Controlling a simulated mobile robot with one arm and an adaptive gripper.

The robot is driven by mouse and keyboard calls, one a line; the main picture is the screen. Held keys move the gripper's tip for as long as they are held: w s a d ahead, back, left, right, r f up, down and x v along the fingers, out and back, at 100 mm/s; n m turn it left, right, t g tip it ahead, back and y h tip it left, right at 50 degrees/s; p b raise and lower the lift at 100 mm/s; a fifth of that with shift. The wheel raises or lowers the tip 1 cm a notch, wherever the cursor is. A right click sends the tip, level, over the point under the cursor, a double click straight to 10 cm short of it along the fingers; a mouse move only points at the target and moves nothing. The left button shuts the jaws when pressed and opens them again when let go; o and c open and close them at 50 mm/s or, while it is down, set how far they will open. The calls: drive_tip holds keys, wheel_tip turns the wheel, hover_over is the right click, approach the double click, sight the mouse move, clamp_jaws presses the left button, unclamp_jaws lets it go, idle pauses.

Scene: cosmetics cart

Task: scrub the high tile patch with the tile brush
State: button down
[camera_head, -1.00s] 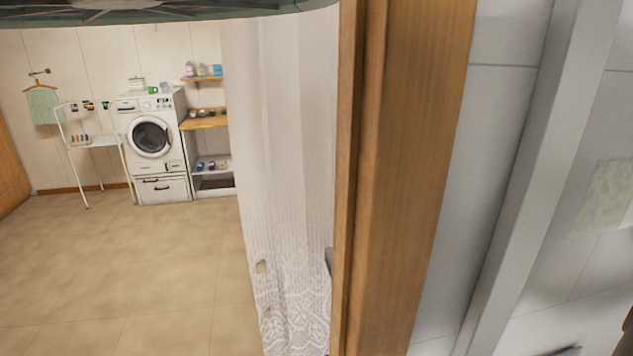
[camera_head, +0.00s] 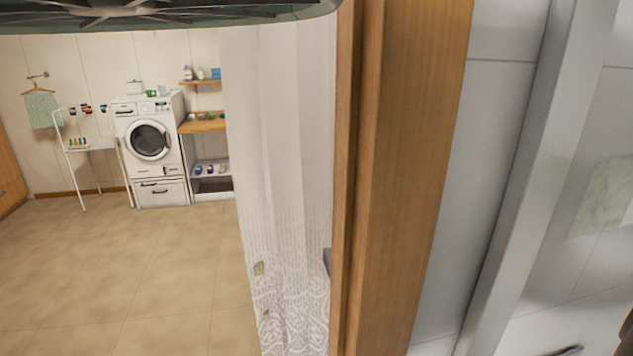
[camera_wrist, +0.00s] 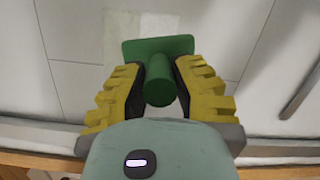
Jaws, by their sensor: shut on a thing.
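The tile brush (camera_wrist: 158,75) is green, with a flat rectangular head and a round handle. My gripper (camera_wrist: 160,88) is shut on its handle, with yellow ribbed fingers on both sides, in the wrist view. The brush head points away from me, in front of pale wall tiles; I cannot tell whether it touches them. A faint greenish tile patch (camera_head: 600,195) shows on the grey tiled wall at the right of the head view. Paler areas lie beyond the brush head in the wrist view. My gripper and the brush are not visible in the head view.
A wooden post (camera_head: 400,180) and a grey upright (camera_head: 535,170) stand left of the patch. A white lace curtain (camera_head: 285,170) hangs beside the post. A washing machine (camera_head: 150,140), shelves (camera_head: 205,125) and a white rack (camera_head: 75,150) stand far left. The floor there is clear.

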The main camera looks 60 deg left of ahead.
drive_tip(key=shift+w+a+b, duration=0.15)
drive_tip(key=shift+w+a, duration=0.2)
drive_tip(key=shift+a, duration=0.5)
drive_tip(key=shift+w+a+b, duration=0.1)
drive_tip(key=shift+w+a, duration=0.2)
drive_tip(key=shift+a, duration=0.6)
drive_tip(key=shift+w+a+b, duration=0.15)
drive_tip(key=shift+w+a, duration=0.2)
drive_tip(key=shift+a, duration=0.5)
drive_tip(key=shift+x, duration=0.95)
drive_tip(key=shift+s+a, duration=0.1)
drive_tip(key=shift+s, duration=0.05)
drive_tip(key=shift+w+f+b, duration=0.15)
drive_tip(key=shift+w+b, duration=0.3)
drive_tip(key=shift+b, duration=0.45)
drive_tip(key=shift+w+d+b, duration=0.6)
drive_tip(key=shift+w+b, duration=0.25)
drive_tip(key=shift+b, duration=0.25)
drive_tip(key=shift+w+b, duration=0.55)
drive_tip(key=shift+b, duration=0.2)
